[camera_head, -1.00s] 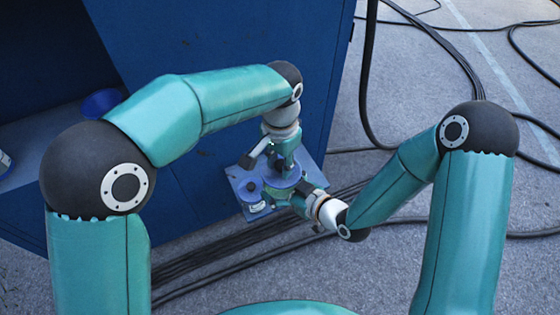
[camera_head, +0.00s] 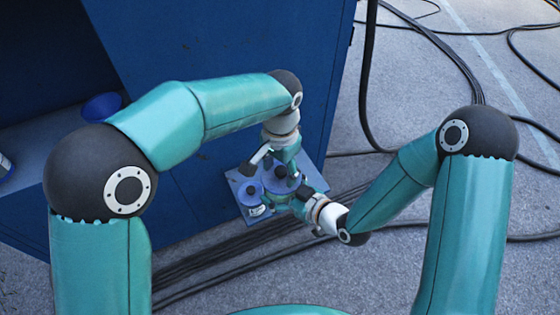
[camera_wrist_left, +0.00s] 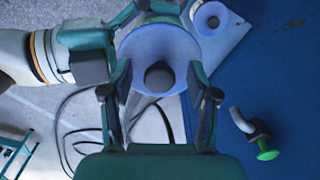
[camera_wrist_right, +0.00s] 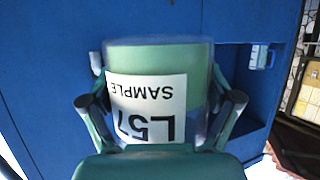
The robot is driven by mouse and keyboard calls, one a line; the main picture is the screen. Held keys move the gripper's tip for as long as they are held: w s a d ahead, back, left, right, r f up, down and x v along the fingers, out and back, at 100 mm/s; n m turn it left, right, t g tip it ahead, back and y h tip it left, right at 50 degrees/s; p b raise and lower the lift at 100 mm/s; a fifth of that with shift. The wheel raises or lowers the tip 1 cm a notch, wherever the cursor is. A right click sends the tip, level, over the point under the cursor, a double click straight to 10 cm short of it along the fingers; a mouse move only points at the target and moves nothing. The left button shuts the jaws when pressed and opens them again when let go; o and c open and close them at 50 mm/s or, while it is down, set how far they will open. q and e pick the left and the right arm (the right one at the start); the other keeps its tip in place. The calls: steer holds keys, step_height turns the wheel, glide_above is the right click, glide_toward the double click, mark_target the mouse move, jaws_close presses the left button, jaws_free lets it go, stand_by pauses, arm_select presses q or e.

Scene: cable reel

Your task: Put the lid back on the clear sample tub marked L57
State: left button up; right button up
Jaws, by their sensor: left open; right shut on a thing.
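The clear tub (camera_wrist_right: 190,55) marked L57, with green contents, is held between the fingers of my right gripper (camera_wrist_right: 160,115). Its label (camera_wrist_right: 147,105) appears upside down in the right wrist view. A round blue lid (camera_wrist_left: 135,50) with a dark knob (camera_wrist_left: 159,77) shows in the left wrist view, over the place where my right gripper holds the tub. I cannot tell whether it is fully seated. My left gripper (camera_wrist_left: 158,97) is open above it, one finger on each side of the knob. In the head view, the arms partly hide the lid (camera_head: 272,185).
Another labelled tub with a blue lid (camera_head: 249,189) stands close by on the blue platform (camera_head: 313,165). A blue cabinet wall (camera_head: 240,60) rises behind. A bent grey pipe with a green end (camera_wrist_left: 266,153) juts out nearby. Black cables (camera_head: 215,252) cross the ground.

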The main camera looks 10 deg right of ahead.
arm_select(q)
step_height(320, 180, up, 12)
stand_by(0.5)
steer(key=shift+w+f, duration=0.1)
steer(key=shift+f, duration=0.1)
steer(key=w+a+f+n+h, duration=0.1)
steer(key=w+a+f+n, duration=0.25)
steer(key=f, duration=0.65)
steer(key=w+a+f+n+h, duration=0.25)
steer(key=a+f, duration=0.25)
steer(key=f, duration=0.5)
steer(key=s+a+f+n, duration=0.2)
steer(key=s+a+f, duration=0.2)
steer(key=s+f, duration=0.6)
steer(key=s+a+f+n, duration=0.3)
steer(key=s+f, duration=0.5)
steer(key=s, duration=0.5)
steer(key=shift+s+a+f+t, duration=0.25)
steer(key=shift+a+t, duration=0.05)
steer(key=shift+a, duration=0.25)
